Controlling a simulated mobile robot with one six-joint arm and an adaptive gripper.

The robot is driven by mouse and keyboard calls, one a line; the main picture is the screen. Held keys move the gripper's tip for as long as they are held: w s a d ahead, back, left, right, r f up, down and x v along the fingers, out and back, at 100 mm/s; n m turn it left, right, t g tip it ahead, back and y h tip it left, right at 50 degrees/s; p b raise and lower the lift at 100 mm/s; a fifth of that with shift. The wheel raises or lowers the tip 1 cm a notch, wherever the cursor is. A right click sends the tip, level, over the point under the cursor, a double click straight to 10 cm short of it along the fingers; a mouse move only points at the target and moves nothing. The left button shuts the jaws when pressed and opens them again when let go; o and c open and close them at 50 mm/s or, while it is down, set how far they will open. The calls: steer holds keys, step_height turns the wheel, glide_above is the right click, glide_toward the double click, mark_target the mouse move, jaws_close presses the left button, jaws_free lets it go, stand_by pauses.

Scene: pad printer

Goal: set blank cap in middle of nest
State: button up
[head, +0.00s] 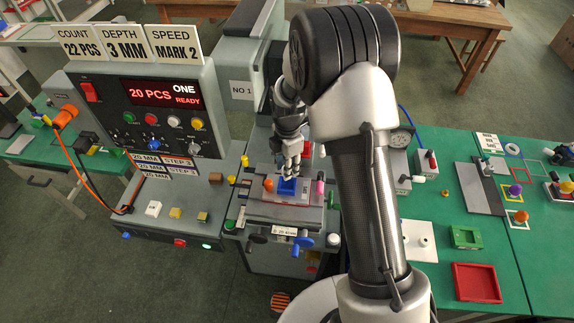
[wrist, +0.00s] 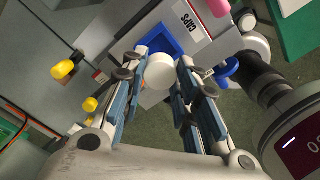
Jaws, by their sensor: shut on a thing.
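My gripper (head: 291,168) hangs fingers-down just over a blue square holder (head: 287,187) that looks like the nest, on the printer's bed. In the wrist view my gripper (wrist: 160,78) is shut on a round white blank cap (wrist: 160,70), held between its two fingertips. The blue holder (wrist: 161,38) shows behind the cap, which hides part of it. A label reading CAPS (wrist: 187,20) is beside the holder. I cannot tell whether the cap touches the holder. In the head view the cap is not clearly seen.
An orange knob (head: 268,184) and a pink knob (head: 320,187) stand close on either side of the holder. Blue handles (head: 302,243) are in front. The control box (head: 150,100) is to the left. A green bench (head: 450,205) with several parts is to the right.

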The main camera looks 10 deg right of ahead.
steer(key=shift+f, duration=0.1)
steer(key=b, duration=0.4)
glide_above(287, 185)
steer(key=shift+f, duration=2.55)
steer(key=shift+s+f, duration=0.1)
steer(key=shift+f, duration=0.6)
steer(key=shift+f+b, duration=0.2)
steer(key=shift+b, duration=0.2)
steer(key=o, duration=0.8)
steer(key=shift+r, duration=0.1)
steer(key=shift+r+p, duration=2.05)
steer(key=shift+r, duration=0.9)
